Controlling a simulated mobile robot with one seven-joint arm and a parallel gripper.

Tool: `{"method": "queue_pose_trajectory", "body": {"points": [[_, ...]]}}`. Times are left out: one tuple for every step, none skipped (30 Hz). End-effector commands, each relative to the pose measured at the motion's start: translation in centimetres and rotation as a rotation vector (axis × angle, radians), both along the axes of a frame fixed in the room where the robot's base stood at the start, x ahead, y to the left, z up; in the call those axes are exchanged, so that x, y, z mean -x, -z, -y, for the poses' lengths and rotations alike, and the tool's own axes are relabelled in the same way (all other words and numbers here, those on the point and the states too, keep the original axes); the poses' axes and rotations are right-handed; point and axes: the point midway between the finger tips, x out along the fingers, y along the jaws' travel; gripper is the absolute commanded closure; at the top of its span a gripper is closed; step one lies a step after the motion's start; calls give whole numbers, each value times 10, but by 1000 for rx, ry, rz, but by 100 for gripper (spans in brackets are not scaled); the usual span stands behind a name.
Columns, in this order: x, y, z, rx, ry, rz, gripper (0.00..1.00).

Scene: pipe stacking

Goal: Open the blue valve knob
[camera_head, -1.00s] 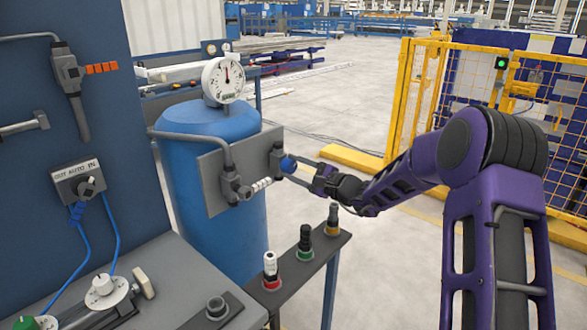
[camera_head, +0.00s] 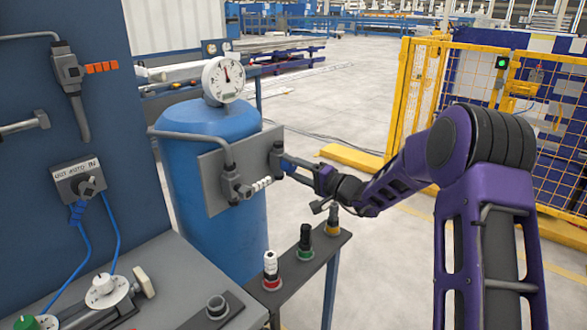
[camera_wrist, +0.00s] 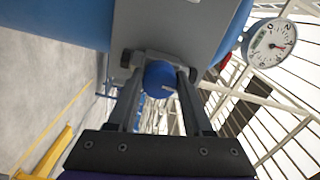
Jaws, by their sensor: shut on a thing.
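The blue valve knob (camera_wrist: 159,80) sits at the face of a grey plate in the wrist view. My gripper (camera_wrist: 160,82) has one finger on each side of it and is shut on it. In the head view, my gripper (camera_head: 290,166) reaches from the right to the valve (camera_head: 276,158) on the right part of the plate (camera_head: 213,185). The fingers largely cover the knob there.
The plate is mounted in front of a blue tank (camera_head: 205,124) with a round gauge (camera_head: 223,80) on top.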

Motion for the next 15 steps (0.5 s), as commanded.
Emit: {"method": "queue_pose_trajectory", "body": {"points": [[0,1,1,12,1,14,100],[0,1,1,18,1,22,100],[0,1,1,25,1,31,100],[0,1,1,30,1,37,100],[0,1,1,34,1,43,100],[0,1,1,39,1,48,100],[0,1,1,42,1,52,100],[0,1,1,45,0,56,100],[0,1,1,48,0,59,100],[0,1,1,49,0,62,100],[0,1,1,50,0,62,100],[0,1,1,51,0,64,100],[0,1,1,52,0,65,100],[0,1,1,52,0,65,100],[0,1,1,52,0,66,100]]}}
